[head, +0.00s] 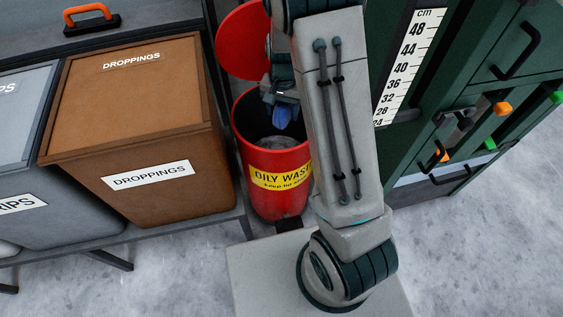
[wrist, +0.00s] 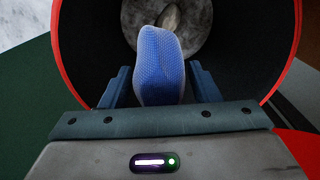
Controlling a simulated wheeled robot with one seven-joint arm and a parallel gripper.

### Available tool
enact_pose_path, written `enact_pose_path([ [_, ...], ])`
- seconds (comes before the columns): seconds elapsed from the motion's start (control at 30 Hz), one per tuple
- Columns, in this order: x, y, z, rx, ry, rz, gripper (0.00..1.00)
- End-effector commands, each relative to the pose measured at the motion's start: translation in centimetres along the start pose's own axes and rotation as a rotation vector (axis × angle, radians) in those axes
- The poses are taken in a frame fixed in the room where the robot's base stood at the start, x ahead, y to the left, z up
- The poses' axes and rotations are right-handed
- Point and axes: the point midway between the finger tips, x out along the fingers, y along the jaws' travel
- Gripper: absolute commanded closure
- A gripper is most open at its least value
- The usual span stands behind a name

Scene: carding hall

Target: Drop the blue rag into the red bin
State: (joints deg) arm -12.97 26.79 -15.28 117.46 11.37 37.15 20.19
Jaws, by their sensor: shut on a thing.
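The red bin (head: 277,197) stands on the floor with its round red lid (head: 241,42) raised behind it. It carries a yellow "OILY WASTE" label. My gripper (head: 283,103) points down over its mouth, partly hidden by my arm. The blue rag (head: 282,117) hangs from the gripper at the bin's opening. In the wrist view my gripper (wrist: 159,85) is shut on the blue rag (wrist: 160,65), with a finger on each side. The bin's red rim (wrist: 57,52) circles the rag there, and its grey bottom shows below.
A brown "DROPPINGS" container (head: 190,135) stands on a low rack left of the bin, beside a grey container (head: 30,150). A green machine (head: 470,95) with a cm scale (head: 408,65) and handles stands at the right. Bare floor shows at lower left and lower right.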

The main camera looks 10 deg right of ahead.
Motion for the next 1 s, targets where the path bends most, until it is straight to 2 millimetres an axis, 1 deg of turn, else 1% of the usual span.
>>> enact_pose_path([
  [0.03,0.5,0.0,0.0,0.000,0.000,0.000,0.65],
  [0.3,0.5,0.0,0.0,-0.001,0.000,0.000,0.65],
  [0.33,0.5,0.0,0.0,-0.001,0.000,0.000,0.39],
  [0.37,0.5,0.0,0.0,-0.001,0.000,0.000,0.30],
  [0.4,0.5,0.0,0.0,-0.001,0.000,0.000,0.19],
  [0.67,0.4,0.0,0.0,-0.001,0.000,0.000,0.19],
  [0.77,0.0,0.0,0.0,-0.001,0.002,-0.001,0.19],
  [0.87,-1.4,-0.1,-0.1,-0.002,0.003,-0.002,0.19],
  [1.0,-4.3,-0.1,-0.1,-0.002,0.004,-0.004,0.19],
])
